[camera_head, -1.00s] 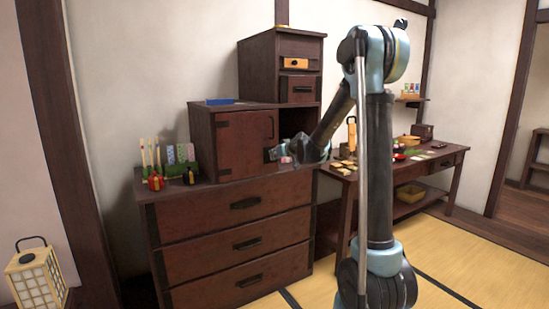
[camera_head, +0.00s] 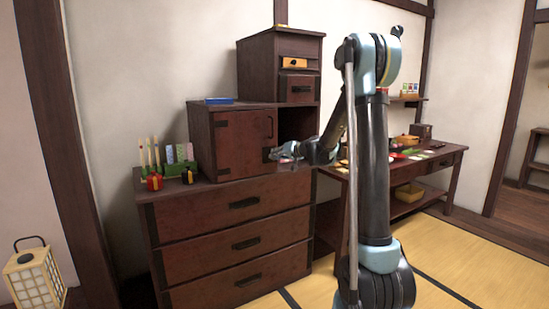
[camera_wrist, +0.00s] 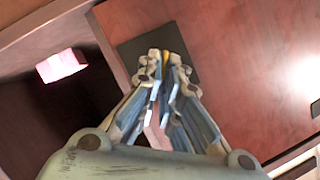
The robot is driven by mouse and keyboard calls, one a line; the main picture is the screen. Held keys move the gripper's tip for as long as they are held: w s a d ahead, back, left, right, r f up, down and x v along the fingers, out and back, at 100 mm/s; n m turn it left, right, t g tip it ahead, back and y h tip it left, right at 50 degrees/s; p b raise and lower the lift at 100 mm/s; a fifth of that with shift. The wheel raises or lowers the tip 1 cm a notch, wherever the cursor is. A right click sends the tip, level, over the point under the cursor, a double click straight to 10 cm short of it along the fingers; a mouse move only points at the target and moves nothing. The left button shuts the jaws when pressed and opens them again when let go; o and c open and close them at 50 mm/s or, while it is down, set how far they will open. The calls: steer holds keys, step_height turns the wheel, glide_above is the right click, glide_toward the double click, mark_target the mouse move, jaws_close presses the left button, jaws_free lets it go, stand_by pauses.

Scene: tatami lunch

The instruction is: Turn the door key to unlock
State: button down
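The brown cabinet door (camera_head: 243,143) is closed on top of the dresser. A dark lock plate (camera_wrist: 187,47) shows on it in the wrist view. A small brass-yellow bit, seemingly the door key (camera_wrist: 165,62), shows between my fingertips in front of the plate. My gripper (camera_wrist: 166,68) has its fingertips drawn together on it; the fingers hide most of the key. In the head view my gripper (camera_head: 281,153) is at the door's right edge. The key is too small to make out there.
A dark open compartment (camera_wrist: 50,110) lies beside the door, with a pinkish block (camera_wrist: 62,65) in view near it. The dresser (camera_head: 235,235) stands below. Small toys and a green holder (camera_head: 174,170) stand left of the cabinet. A side table (camera_head: 440,162) with food is at right.

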steer(key=m+y, duration=0.1)
steer(key=m, duration=0.1)
steer(key=f+m+y, duration=0.1)
steer(key=m, duration=0.2)
steer(key=m+y, duration=0.2)
steer(key=m, duration=0.1)
steer(key=shift+w+d+f, duration=0.2)
steer(key=shift+d, duration=0.2)
steer(key=shift+m, duration=0.3)
steer(key=c, duration=1.8)
jaws_free()
steer(key=shift+w+f, duration=0.1)
